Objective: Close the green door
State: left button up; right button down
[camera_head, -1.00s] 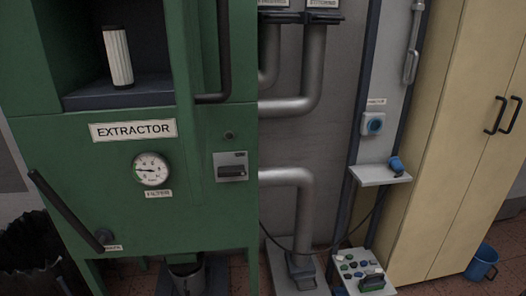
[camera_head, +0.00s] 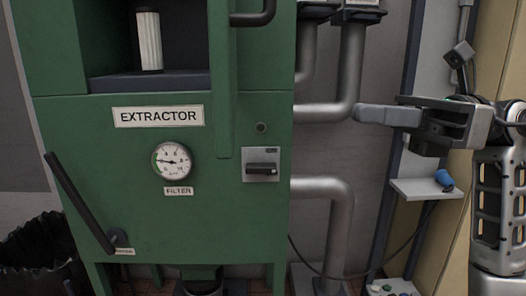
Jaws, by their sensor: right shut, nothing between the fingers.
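The green extractor (camera_head: 80,130) fills the left half of the head view. Its upper compartment is uncovered, and a white ribbed filter cartridge (camera_head: 149,42) stands upright inside. The green door (camera_head: 222,90) stands open at the right of this compartment, seen nearly edge-on. Its black bar handle (camera_head: 258,18) is cut off by the top edge. My right gripper (camera_head: 368,115) is shut and empty, its fingers pointing left, to the right of the door and apart from it in the picture. My left gripper is not in view.
Grey pipes (camera_head: 337,190) run beside the extractor, behind my right gripper. A small shelf (camera_head: 428,189) with a blue item stands at the right. A black lever (camera_head: 78,202) sticks out at the extractor's lower left. A black bin (camera_head: 40,255) stands at bottom left.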

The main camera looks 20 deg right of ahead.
jog(key=h+p, duration=0.1)
jog(key=p, duration=0.2)
send_near(232, 116)
jog(key=shift+n, duration=0.3)
jog(key=x, duration=0.5)
jog(key=shift+w+a+f, duration=0.1)
jog(key=shift+w+f, duration=0.05)
jog(key=shift+w, duration=0.3)
jog(key=shift+w+a+f+t, duration=0.1)
jog(key=shift+w+a+t, duration=0.1)
jog(key=shift+a+t, duration=0.35)
jog(key=shift+a, duration=0.15)
